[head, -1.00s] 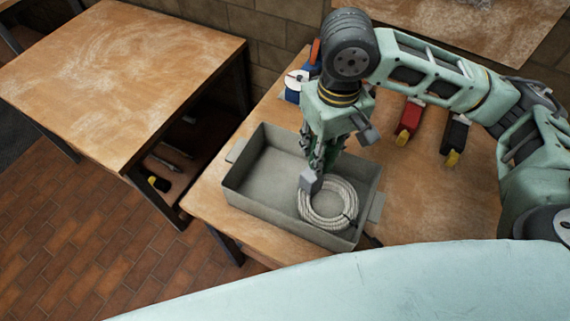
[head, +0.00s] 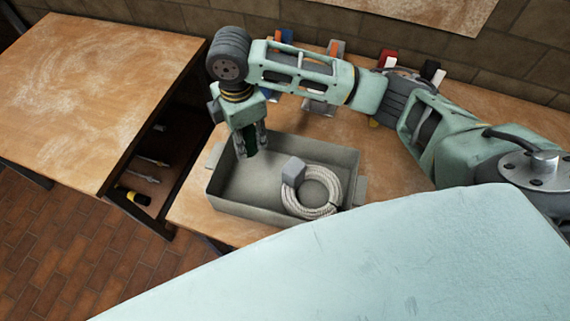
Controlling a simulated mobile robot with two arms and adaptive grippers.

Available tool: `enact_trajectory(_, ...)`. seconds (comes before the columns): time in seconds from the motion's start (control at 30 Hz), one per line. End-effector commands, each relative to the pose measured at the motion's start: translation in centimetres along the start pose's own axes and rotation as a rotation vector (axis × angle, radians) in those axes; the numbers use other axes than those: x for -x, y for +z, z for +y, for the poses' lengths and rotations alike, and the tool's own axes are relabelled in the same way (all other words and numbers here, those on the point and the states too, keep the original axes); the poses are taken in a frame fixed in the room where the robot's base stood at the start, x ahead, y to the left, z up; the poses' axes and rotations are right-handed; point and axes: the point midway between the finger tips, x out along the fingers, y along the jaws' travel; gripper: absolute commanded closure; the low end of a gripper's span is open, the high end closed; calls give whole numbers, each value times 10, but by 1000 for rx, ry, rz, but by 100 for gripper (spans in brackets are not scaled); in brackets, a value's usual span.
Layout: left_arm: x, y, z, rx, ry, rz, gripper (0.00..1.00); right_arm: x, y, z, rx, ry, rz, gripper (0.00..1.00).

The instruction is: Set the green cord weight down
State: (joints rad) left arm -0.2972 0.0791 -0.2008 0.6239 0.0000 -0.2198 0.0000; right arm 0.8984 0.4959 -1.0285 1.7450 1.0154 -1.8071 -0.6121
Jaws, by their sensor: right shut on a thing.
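My right gripper (head: 249,143) points down over the back left part of the grey tray (head: 215,172). It is shut on a dark green thing, the green cord weight (head: 252,140), of which only a part shows between the fingers. The weight looks to be above the tray floor or near its back wall; its exact height is hard to tell. My left gripper is not in view.
In the tray's right half lies a coil of pale rope (head: 330,192), with a grey block (head: 293,171) at its left edge. The tray's left floor is bare. Tools stand at the back of the workbench (head: 385,165). Another wooden table (head: 95,85) is at left, with tools on a shelf below.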

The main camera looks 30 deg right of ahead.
Motion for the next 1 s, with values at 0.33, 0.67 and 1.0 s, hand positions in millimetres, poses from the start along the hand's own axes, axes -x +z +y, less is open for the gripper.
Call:
enact_trajectory(0.33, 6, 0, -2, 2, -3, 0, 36, -25, -6, 5, 166, -8, -8, 100)
enact_trajectory(0.67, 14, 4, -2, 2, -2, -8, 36, -73, -5, 6, 167, -4, -9, 100)
enact_trajectory(1.0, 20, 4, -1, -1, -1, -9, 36, -109, -5, 6, 167, -1, -9, 100)
